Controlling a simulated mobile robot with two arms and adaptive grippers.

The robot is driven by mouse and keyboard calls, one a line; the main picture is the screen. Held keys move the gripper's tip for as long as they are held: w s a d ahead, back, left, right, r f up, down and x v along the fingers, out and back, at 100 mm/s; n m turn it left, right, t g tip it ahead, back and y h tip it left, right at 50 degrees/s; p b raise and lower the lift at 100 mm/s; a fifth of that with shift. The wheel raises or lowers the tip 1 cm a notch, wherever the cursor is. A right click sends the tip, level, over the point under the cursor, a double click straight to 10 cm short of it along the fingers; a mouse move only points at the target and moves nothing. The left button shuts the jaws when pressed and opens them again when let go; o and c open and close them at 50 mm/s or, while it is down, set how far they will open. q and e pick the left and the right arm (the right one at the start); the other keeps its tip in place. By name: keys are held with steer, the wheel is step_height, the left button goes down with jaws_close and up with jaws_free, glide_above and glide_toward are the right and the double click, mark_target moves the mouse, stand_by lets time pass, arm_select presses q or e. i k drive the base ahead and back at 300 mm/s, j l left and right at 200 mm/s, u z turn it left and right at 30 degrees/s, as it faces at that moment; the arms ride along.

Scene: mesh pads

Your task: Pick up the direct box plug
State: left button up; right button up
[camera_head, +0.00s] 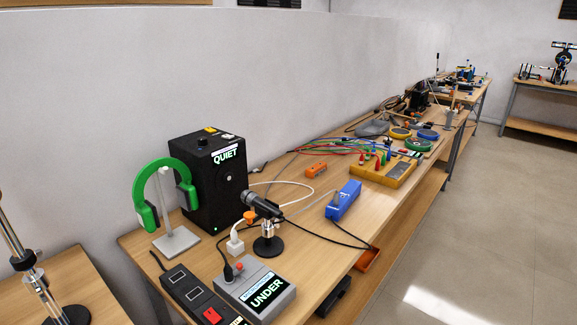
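A blue box (344,200), which may be the direct box, lies on the long wooden table with cables running to it. A white plug-like piece (235,243) stands on the table near the microphone. An orange plug-like piece (250,217) is just behind it. A black plug (229,273) stands between the black power strip (192,291) and a grey box marked UNDER (256,291); I cannot tell which it sits in. I cannot tell which plug belongs to the direct box. Neither of my grippers is in view.
A black speaker marked QUIET (213,183), green headphones on a stand (178,240) and a microphone (266,222) crowd the near end. A yellow device with coloured leads (383,174) and an orange block (317,170) lie farther along. The floor at right (480,230) is clear.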

mark_target(337, 197)
steer(key=i+l+u, duration=0.2)
steer(key=l+u, duration=0.15)
steer(key=i+l+u, duration=0.1)
steer(key=l+u, duration=0.2)
steer(key=i+l+u, duration=0.1)
steer(key=l+u, duration=0.25)
steer(key=l, duration=0.15)
steer(key=l+u, duration=0.3)
steer(key=l, duration=0.15)
